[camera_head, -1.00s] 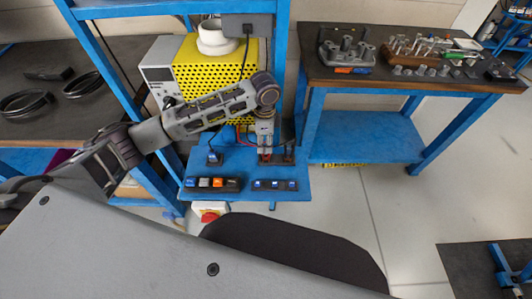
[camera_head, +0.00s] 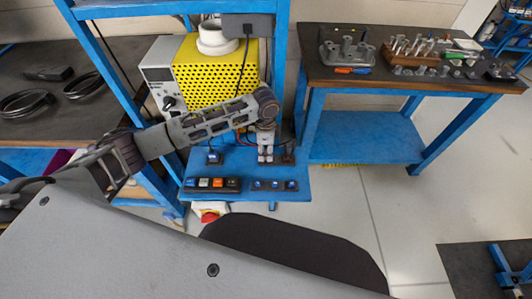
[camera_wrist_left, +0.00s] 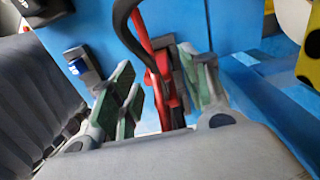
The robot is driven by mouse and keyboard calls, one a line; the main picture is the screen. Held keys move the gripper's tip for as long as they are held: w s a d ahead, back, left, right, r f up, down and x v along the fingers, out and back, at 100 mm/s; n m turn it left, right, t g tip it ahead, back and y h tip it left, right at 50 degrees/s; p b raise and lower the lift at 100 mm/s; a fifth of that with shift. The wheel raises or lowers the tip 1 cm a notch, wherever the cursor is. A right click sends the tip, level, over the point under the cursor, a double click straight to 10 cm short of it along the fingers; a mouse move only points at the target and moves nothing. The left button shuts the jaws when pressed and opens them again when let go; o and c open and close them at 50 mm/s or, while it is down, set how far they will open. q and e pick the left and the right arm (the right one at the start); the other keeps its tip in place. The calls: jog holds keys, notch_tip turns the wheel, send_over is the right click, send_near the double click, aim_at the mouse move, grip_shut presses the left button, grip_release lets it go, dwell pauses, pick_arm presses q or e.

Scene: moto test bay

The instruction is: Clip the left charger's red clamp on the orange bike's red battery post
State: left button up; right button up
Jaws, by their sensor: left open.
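A red clamp (camera_wrist_left: 163,78) with a dark cable looping above it stands between the two green-padded fingers of my left gripper (camera_wrist_left: 157,88) in the left wrist view. The fingers are spread, with a gap showing on the clamp's left side. In the head view my left gripper (camera_head: 265,157) points down over the blue shelf (camera_head: 245,168), and the clamp is mostly hidden there. A yellow perforated unit with a grey front (camera_head: 213,75), probably the charger, stands behind my left arm. I cannot make out the orange bike, its battery post or my right gripper.
Two switch rows (camera_head: 212,184) (camera_head: 274,185) lie along the shelf's front edge. A blue-topped part (camera_head: 213,157) stands left of the gripper. A blue upright (camera_head: 281,70) rises close by. A tool bench (camera_head: 420,83) stands right, with open floor before it.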

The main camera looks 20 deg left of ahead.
pick_arm(q)
notch_tip(320, 180, down, 2)
jog(key=shift+w+f, duration=0.1)
jog(key=shift+f, duration=0.65)
pick_arm(e)
jog(key=shift+w+a, duration=0.2)
jog(key=shift+w, duration=0.35)
jog(key=shift+w+a, duration=0.15)
jog(key=shift+w, duration=0.4)
jog(key=shift+s, duration=0.15)
pick_arm(q)
grip_shut()
pick_arm(e)
jog(key=shift+s+d, duration=0.25)
jog(key=shift+s, duration=0.2)
jog(key=shift+s+d, duration=0.2)
jog(key=shift+s, duration=0.25)
jog(key=shift+w, duration=0.1)
